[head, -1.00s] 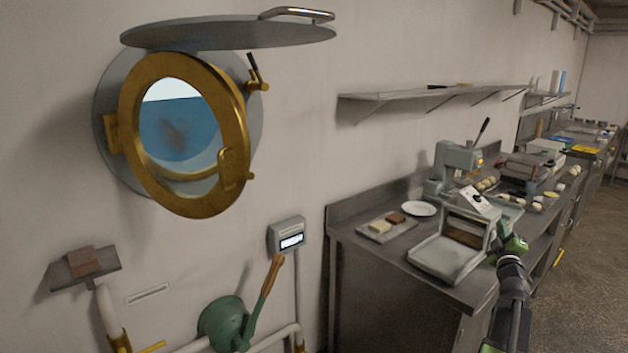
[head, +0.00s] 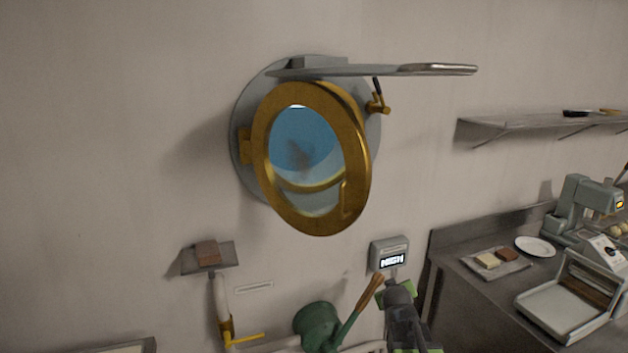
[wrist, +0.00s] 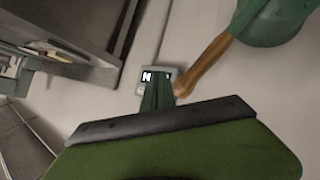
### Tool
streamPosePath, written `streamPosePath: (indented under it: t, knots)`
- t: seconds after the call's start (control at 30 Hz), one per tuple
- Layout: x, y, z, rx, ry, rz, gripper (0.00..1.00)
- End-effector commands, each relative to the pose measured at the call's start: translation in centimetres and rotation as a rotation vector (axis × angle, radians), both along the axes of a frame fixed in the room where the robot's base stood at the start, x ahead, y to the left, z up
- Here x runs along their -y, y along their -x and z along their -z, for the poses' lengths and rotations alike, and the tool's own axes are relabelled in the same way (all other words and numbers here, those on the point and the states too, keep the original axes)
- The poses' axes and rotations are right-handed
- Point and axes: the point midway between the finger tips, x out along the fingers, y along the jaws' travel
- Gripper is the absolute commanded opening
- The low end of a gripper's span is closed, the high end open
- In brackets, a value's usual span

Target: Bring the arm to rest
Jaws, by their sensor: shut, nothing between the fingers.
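My arm and gripper (head: 400,289) show at the bottom, right of centre, in the head view, in front of the wall below a small grey display box (head: 390,252). The box's lit screen seems to read "HIGH". In the wrist view my green gripper fingers (wrist: 158,92) are together with nothing between them, and they partly cover the display box (wrist: 172,74). The wooden handle (wrist: 204,66) of the green wall device reaches close beside the fingers in the picture. I cannot tell whether they touch.
The brass porthole (head: 312,215) stands swung open under a raised grey cover (head: 375,71). The green device (head: 316,322) with its wooden handle is at lower centre. A steel counter (head: 470,290) with a plate (head: 535,246) and machines stands at right. A small shelf (head: 222,262) holds a brown block.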

Motion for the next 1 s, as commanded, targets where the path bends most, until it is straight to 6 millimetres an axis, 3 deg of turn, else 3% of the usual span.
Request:
streamPosePath:
  t: [0.03,0.1,0.2,0.3,0.4,0.5,1.0]
  knots:
    - [-3.0,2.6,1.8,-0.110,-0.065,0.006,0.00]
    - [-5.8,6.9,5.0,-0.293,-0.164,0.040,0.00]
    - [-7.4,13.5,8.5,-0.548,-0.282,0.111,0.00]
    - [-8.7,18.5,9.8,-0.746,-0.357,0.162,0.00]
    - [-9.4,21.4,10.1,-0.868,-0.386,0.197,0.00]
    - [-9.7,22.4,10.2,-0.910,-0.387,0.215,0.00]
    - [-9.5,22.3,10.2,-0.906,-0.387,0.220,0.00]
